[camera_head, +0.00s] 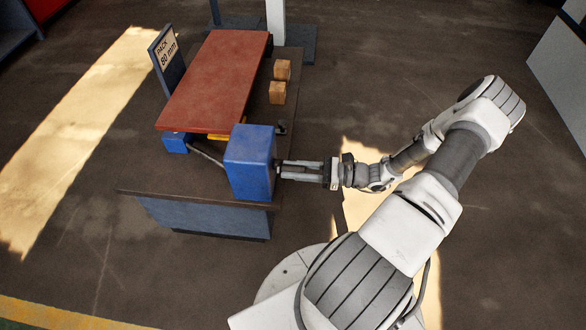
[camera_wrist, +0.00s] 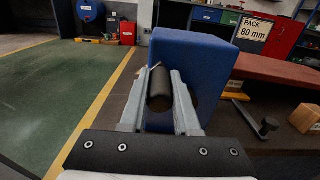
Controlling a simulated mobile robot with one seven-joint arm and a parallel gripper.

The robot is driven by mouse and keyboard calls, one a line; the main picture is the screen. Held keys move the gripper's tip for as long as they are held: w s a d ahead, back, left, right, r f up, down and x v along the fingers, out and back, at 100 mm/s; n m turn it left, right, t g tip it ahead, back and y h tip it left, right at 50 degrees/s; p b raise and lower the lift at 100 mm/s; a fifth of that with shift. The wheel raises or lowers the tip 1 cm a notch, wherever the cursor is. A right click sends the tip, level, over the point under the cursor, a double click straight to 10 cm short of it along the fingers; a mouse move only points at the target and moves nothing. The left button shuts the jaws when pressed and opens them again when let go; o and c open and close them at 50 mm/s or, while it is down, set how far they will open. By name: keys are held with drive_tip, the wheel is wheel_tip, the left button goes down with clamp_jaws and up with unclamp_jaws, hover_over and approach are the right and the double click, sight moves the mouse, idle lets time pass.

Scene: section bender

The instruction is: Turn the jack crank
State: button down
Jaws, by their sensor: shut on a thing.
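My gripper (camera_wrist: 160,92) is shut on a black cylindrical handle (camera_wrist: 160,86), which sits end-on between its two grey fingers in the wrist view. The handle is against the near side of a blue box (camera_wrist: 205,55); how it joins the box is hidden. In the head view my gripper (camera_head: 300,171) reaches the right side of the blue box (camera_head: 248,150). A second part, a grey bar with a black knob (camera_wrist: 268,126), shows right of the box in the wrist view. I cannot tell which part is named the jack crank.
A red plate (camera_head: 218,75) lies raised over the dark bench (camera_head: 150,195), with a sign reading PACK 80 mm (camera_head: 164,50) beside it. Two wooden blocks (camera_head: 277,92) stand right of the plate. The floor right of the bench is clear except for my arm.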

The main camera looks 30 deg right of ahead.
drive_tip(key=shift+s+f, duration=0.1)
idle(0.8)
drive_tip(key=shift+s+a+f+n, duration=0.1)
drive_tip(key=shift+s+f+n, duration=0.15)
drive_tip(key=shift+n, duration=0.4)
drive_tip(key=shift+s+a+f+n, duration=0.1)
drive_tip(key=shift+f+n, duration=0.2)
drive_tip(key=shift+n, duration=0.35)
drive_tip(key=c, duration=0.6)
unclamp_jaws()
drive_tip(key=shift+c, duration=0.2)
drive_tip(key=p+v, duration=0.2)
drive_tip(key=v, duration=1.5)
drive_tip(key=shift+s+d, duration=0.15)
